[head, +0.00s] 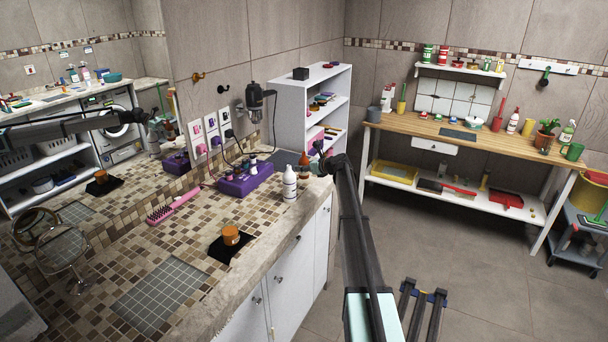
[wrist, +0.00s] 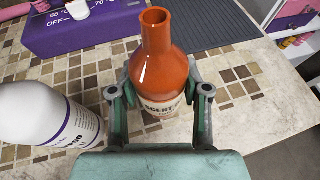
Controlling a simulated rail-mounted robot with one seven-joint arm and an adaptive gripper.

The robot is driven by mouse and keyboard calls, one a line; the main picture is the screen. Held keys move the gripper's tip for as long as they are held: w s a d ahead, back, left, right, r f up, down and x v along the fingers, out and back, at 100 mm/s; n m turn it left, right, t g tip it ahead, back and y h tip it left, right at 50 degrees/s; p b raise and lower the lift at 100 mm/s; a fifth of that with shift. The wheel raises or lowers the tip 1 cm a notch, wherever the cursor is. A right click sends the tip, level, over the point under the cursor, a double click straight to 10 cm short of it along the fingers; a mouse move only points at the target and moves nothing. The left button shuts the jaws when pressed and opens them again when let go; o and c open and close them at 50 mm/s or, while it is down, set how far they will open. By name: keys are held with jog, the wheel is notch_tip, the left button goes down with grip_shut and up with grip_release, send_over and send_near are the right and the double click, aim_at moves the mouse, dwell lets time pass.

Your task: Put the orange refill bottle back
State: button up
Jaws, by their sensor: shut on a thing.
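The orange refill bottle (wrist: 162,62) stands upright between my fingers in the wrist view, with its open neck toward the camera and a pale label partly showing. My gripper (wrist: 159,88) is shut on its body. In the head view the bottle (head: 304,162) is small at the counter's far right end, beside my gripper (head: 316,166). The bottle's base is hidden, so I cannot tell whether it touches the counter. A white bottle with a purple-edged label (wrist: 45,115) stands to its left; it also shows in the head view (head: 290,184).
A purple box (head: 246,180) with small bottles on it lies behind the white bottle. An orange jar (head: 231,235) sits on a black mat (head: 220,250). A pink brush (head: 173,206) and round mirror (head: 66,250) are farther left. A white shelf (head: 322,75) stands behind the counter.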

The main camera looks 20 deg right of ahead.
aim_at(308, 175)
jog(key=shift+f+p, duration=0.55)
jog(key=shift+f, duration=1.6)
jog(key=shift+f, duration=0.1)
jog(key=o, duration=1.3)
jog(key=shift+f, duration=0.1)
jog(key=shift+o, duration=0.2)
jog(key=shift+s+r, duration=0.15)
jog(key=shift+r, duration=0.05)
jog(key=b+v, duration=0.4)
jog(key=v, duration=0.7)
jog(key=shift+s+d+r, duration=0.15)
jog(key=shift+s+r, duration=0.05)
jog(key=shift+s, duration=0.1)
